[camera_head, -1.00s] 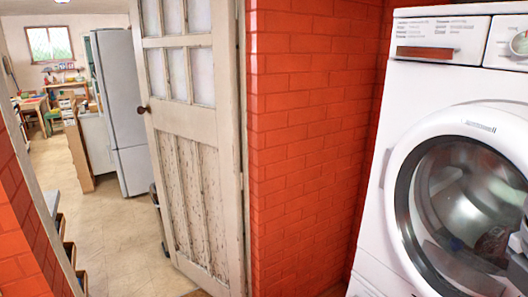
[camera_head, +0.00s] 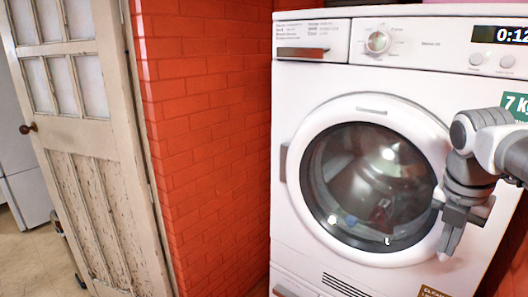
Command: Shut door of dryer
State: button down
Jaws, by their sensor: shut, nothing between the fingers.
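The white dryer (camera_head: 300,235) stands at the right of the head view, its front facing me. Its round door (camera_head: 308,112) has a white ring and a dark glass window (camera_head: 365,185). A hinge-like piece (camera_head: 283,162) shows at the door's left edge. The door lies flat or nearly flat against the front; I cannot tell whether it is fully shut. My gripper (camera_head: 452,238) is shut and empty, pointing down in front of the door's right rim. It hides part of that rim, and I cannot tell whether it touches it.
A red brick wall (camera_head: 205,130) stands left of the dryer. Further left is a worn wooden door (camera_head: 85,150) with small panes. A drawer (camera_head: 312,40), dial (camera_head: 377,41) and display (camera_head: 500,35) sit along the dryer's top. Floor shows at the lower left.

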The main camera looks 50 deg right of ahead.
jog(key=shift+s+d+r, duration=0.1)
jog(key=shift+s+d, duration=0.05)
jog(key=shift+d, duration=0.55)
jog(key=shift+a, duration=0.1)
